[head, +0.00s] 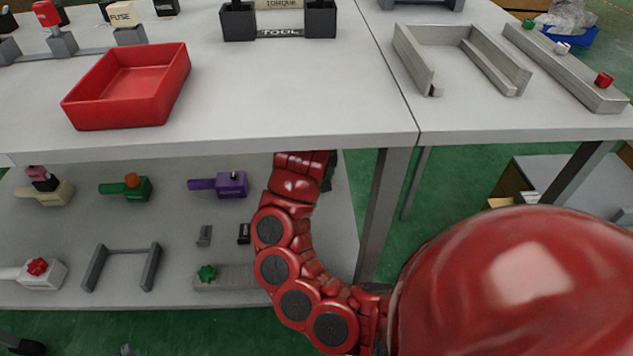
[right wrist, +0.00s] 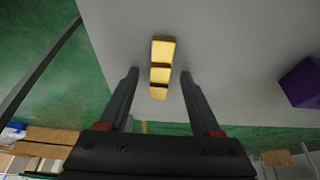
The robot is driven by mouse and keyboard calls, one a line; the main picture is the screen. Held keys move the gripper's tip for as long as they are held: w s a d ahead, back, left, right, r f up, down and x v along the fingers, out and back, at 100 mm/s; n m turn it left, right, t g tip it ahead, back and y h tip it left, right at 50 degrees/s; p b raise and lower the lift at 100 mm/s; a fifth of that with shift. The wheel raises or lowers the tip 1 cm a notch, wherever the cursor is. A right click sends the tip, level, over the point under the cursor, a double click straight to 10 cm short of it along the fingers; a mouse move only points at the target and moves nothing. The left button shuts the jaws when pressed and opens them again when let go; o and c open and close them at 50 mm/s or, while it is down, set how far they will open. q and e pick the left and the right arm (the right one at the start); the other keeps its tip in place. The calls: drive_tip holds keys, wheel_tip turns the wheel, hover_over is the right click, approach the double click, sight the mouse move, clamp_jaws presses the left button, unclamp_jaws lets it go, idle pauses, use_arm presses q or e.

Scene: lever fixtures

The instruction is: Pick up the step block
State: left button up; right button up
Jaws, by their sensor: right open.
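The step block (right wrist: 160,70) is yellow with several stepped faces and stands on the grey lower shelf in the right wrist view. My right gripper (right wrist: 160,76) is open, with one dark finger on each side of the block. Gaps show between the fingers and the block, so it does not look held. In the head view my red right arm reaches under the tabletop to the shelf, and the block is hidden there. My left gripper is not in view.
A purple fixture (head: 231,184) stands left of my right arm on the lower shelf (head: 180,230), with green and cream fixtures further left. A table leg (head: 383,215) is just right of the arm. The tabletop with a red tray (head: 128,86) overhangs the shelf.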

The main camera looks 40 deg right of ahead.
drive_tip(key=shift+r, duration=0.1)
clamp_jaws()
idle(0.4)
